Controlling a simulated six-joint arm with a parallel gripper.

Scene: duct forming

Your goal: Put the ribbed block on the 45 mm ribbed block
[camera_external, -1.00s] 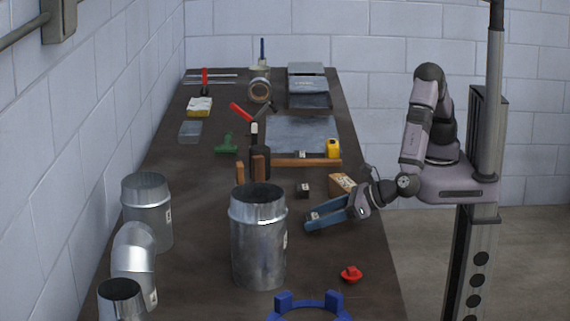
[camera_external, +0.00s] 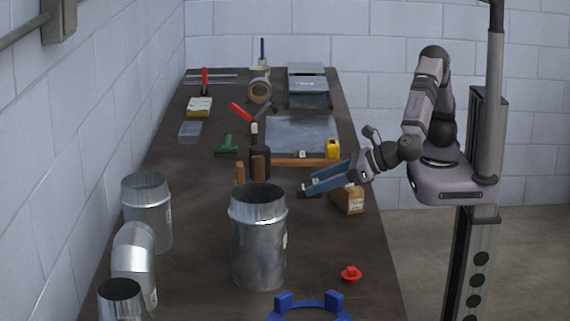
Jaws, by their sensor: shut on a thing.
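My gripper (camera_external: 308,188), with long blue fingers, reaches left over the middle right of the table and is shut on a small dark block (camera_external: 308,185). Little of the held block shows between the fingertips, and its ribs cannot be made out. The small dark block with a pale mark that stood on the table at this spot is now mostly or wholly hidden by the fingers. It may be the 45 mm ribbed block. I cannot tell whether the held block touches it.
A cardboard box (camera_external: 349,200) stands just below my wrist. A large metal duct (camera_external: 259,245) stands to the front left. A red part (camera_external: 351,273) and a blue ring (camera_external: 310,310) lie nearer.

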